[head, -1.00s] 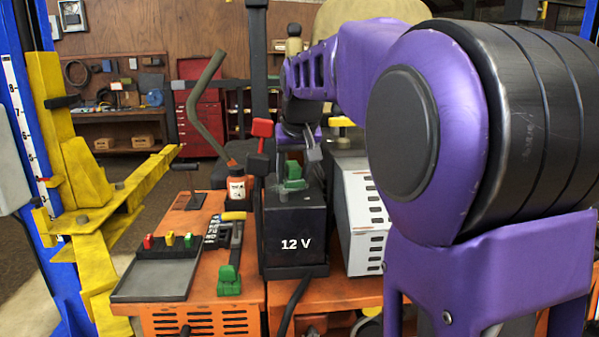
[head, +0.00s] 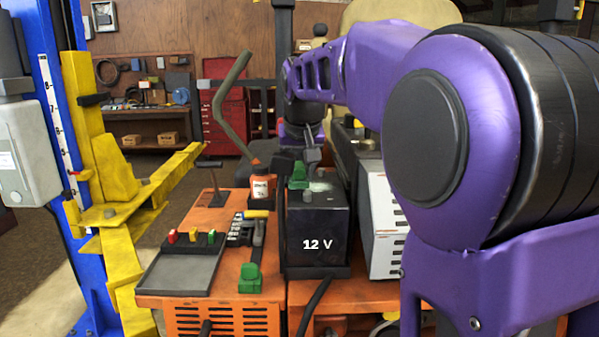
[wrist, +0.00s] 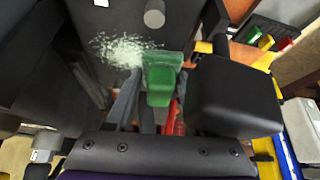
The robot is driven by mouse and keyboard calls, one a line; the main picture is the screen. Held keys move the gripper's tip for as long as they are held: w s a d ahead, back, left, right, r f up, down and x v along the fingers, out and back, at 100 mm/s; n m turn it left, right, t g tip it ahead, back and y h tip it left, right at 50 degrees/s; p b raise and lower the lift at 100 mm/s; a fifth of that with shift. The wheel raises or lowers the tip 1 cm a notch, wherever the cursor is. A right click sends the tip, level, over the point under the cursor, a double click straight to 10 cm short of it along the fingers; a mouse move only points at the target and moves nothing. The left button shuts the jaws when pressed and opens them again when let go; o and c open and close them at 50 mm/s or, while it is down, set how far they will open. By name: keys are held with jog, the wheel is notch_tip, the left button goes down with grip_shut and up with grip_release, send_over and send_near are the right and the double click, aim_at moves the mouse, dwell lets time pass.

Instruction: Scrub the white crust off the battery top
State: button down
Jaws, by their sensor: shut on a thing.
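The black battery (head: 318,232), marked 12 V, stands on an orange surface. White crust (head: 320,186) lies on its top, and in the wrist view it shows as a speckled patch (wrist: 120,50). A grey post (wrist: 154,18) rises from the top near the crust. My gripper (wrist: 153,100) is over the battery top, shut on a green block (wrist: 163,70). The block is beside the crust, at its right edge in the wrist view and to its left in the head view (head: 298,172). I cannot tell whether its underside touches the battery; no bristles show.
A grey tray (head: 182,272) with red, yellow and green pieces lies left of the battery. Another green piece (head: 250,278) lies nearby. A white slotted case (head: 383,225) stands close on the right. A black block (wrist: 235,95) is close beside my gripper.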

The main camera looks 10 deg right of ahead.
aim_at(295, 161)
jog(key=shift+a+r, duration=0.2)
jog(key=shift+r, duration=2.7)
jog(key=shift+r, duration=0.1)
jog(key=shift+r, duration=1.35)
jog(key=shift+r, duration=0.15)
